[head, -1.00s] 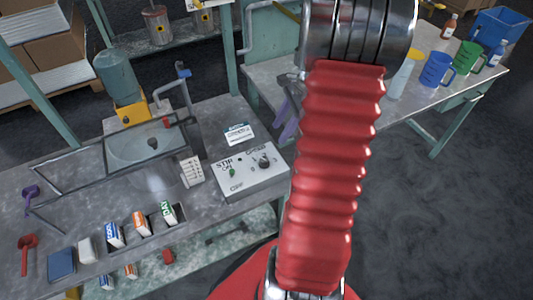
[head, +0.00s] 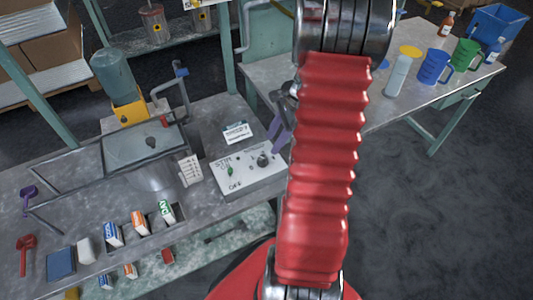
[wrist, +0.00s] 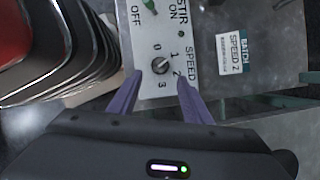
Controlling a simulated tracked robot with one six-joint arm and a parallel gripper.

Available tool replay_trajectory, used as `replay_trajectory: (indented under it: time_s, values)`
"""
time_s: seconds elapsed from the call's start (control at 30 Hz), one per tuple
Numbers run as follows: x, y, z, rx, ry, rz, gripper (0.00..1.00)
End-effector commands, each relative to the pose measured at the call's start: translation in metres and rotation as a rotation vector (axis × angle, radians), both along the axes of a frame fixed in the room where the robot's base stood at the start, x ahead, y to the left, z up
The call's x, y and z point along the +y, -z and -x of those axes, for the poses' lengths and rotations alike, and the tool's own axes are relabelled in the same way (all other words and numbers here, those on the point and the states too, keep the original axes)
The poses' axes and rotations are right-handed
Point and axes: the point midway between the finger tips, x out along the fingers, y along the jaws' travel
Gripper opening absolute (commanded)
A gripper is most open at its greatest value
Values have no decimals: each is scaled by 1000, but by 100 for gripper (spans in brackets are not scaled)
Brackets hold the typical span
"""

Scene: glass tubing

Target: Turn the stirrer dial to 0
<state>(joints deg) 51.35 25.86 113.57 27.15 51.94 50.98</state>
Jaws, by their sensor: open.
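The stirrer dial (head: 262,160) is a small dark knob on the right of the pale control box (head: 228,184). In the wrist view the dial (wrist: 160,65) is ringed by the marks 0, 1, 2 and 3; I cannot tell surely which mark its pointer faces. My gripper (wrist: 160,78) is open, with one purple finger on each side of the lower dial area. The fingers appear above the panel, and nothing is between them but the view of the dial. In the head view my gripper (head: 280,130) is at the box's back right, partly hidden by my arm.
A green STIR toggle (head: 229,170) stands left of the dial. A card reading "BATCH SPEED 2" (wrist: 235,53) lies behind the box. The glass vessel and its stand are to the left, with small cartons (head: 113,234) in front. A second table (head: 350,110) is right.

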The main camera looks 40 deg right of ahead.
Motion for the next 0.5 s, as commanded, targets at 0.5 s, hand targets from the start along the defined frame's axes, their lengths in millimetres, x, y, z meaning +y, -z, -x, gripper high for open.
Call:
replay_trajectory:
  time_s: [0.5]
  values:
    - [25,68,-15,1,-1,-2,45]
